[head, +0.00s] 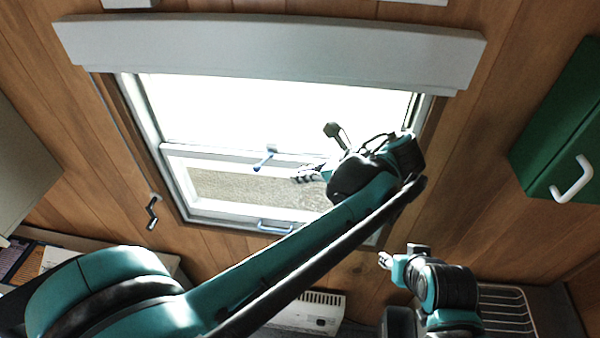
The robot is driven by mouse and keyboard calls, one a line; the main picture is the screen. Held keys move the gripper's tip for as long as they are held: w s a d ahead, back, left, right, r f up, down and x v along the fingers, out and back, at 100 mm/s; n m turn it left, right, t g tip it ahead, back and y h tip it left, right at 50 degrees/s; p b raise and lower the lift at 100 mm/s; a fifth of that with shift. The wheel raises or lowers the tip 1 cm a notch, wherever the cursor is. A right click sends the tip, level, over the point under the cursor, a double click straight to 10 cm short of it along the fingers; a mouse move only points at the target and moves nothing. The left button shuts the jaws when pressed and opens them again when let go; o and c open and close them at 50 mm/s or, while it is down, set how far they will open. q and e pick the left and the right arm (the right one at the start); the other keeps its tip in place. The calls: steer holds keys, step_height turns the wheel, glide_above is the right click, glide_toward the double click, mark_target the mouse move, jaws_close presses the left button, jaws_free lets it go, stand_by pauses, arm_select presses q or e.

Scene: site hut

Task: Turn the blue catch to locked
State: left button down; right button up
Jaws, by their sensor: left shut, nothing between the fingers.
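The blue catch (264,158) sits on the middle rail of the sash window (200,149). It is a small lever, slanting down to the left, with a blue tip. My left gripper (298,177) reaches in from the right of the catch, its fingers shut and empty. It is a little right of and below the catch in the picture, with a visible gap between them. My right gripper (383,260) is low on the right, away from the window; its fingers are too small to tell open from shut.
A blue-grey pull handle (275,227) is on the window's bottom rail. A crank (152,212) hangs on the wooden wall at left. A green cabinet (560,130) with a white handle is at right. A white heater (312,312) and a wire rack (505,308) are below.

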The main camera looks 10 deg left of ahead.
arm_select(q)
steer(key=w+a+f+p, duration=0.1)
steer(key=w+a+f, duration=0.3)
steer(key=a, duration=0.4)
steer(key=shift+w+a+p, duration=0.2)
steer(key=shift+w+p, duration=0.05)
steer(key=shift+p, duration=0.15)
arm_select(e)
steer(key=shift+d+r, duration=0.25)
steer(key=shift+r, duration=0.75)
arm_select(q)
steer(key=shift+f, duration=0.1)
